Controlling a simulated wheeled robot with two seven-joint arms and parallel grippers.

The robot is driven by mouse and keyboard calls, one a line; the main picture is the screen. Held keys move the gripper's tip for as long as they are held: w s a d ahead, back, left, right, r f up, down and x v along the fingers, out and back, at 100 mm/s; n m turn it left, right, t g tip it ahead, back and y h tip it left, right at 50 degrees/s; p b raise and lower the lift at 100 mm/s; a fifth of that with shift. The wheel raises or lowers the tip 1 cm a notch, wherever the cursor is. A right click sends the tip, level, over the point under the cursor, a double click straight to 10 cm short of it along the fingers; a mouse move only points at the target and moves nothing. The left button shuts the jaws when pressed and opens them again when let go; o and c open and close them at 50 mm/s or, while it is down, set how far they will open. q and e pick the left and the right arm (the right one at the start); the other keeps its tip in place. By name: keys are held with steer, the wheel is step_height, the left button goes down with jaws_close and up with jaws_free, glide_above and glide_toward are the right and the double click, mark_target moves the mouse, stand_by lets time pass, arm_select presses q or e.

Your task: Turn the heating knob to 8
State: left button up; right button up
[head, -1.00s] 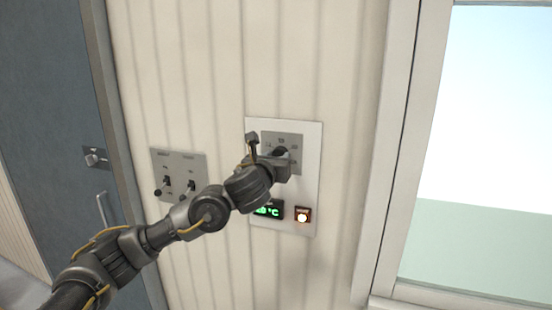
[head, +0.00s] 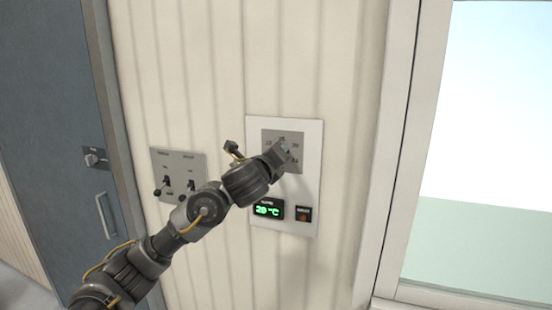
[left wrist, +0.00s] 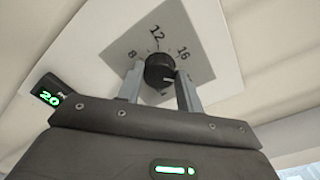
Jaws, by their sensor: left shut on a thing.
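The heating knob (left wrist: 160,70) is a dark round knob on a grey dial plate (left wrist: 190,40) with printed numbers; 8, 12 and 16 are readable in the left wrist view. A pale mark shows on the knob's face toward the lower right; the exact number it points to I cannot tell. My left gripper (left wrist: 161,74) is shut on the knob, one finger on each side. In the head view my left gripper (head: 284,150) covers the knob at the dial plate (head: 270,137). The green display (head: 268,210) below reads 20 °C. My right gripper is not in view.
The dial sits on a white wall panel (head: 312,190) with a dark, unlit indicator (head: 303,214). A grey switch plate (head: 160,160) with two toggles is to the left, close to my arm. A blue door (head: 60,120) stands further left, a window (head: 500,110) right.

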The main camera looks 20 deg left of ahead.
arm_select(q)
steer(key=shift+d+f+n+t+h+p, duration=0.2)
steer(key=shift+n+p, duration=0.95)
steer(key=shift+n, duration=4.25)
steer(key=shift+a+f+n+h+p, duration=0.2)
steer(key=shift+n+p, duration=0.9)
steer(key=shift+n, duration=4.3)
steer(key=shift+d+f+n+t+h+p, duration=0.25)
steer(key=shift+n+p, duration=0.9)
steer(key=shift+n, duration=4.25)
steer(key=shift+a+r, duration=0.1)
steer(key=shift+r, duration=0.1)
steer(key=o, duration=1)
